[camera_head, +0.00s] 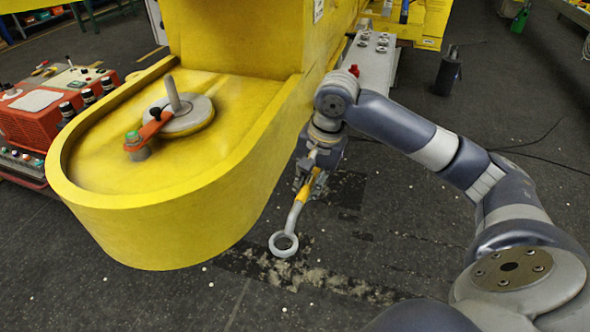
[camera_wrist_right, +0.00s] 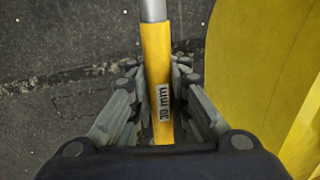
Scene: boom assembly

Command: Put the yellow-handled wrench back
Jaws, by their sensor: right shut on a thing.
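The yellow-handled wrench (camera_head: 300,206) hangs in my right gripper (camera_head: 311,178), with its grey ring end pointing down and toward the camera. In the right wrist view its yellow handle (camera_wrist_right: 158,75) carries a "30 mm" label and runs between the fingers of my right gripper (camera_wrist_right: 158,85), which are shut on it. The wrench is held in the air beside the rounded yellow boom part. My left gripper is not in view.
The large yellow boom part (camera_head: 165,225) stands just left of my right gripper, with a round grey disc and an orange-handled tool on it. A red toolbox (camera_head: 45,115) is at far left. A grey rail (camera_head: 370,65) with small metal parts lies behind. Dark floor is open at front.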

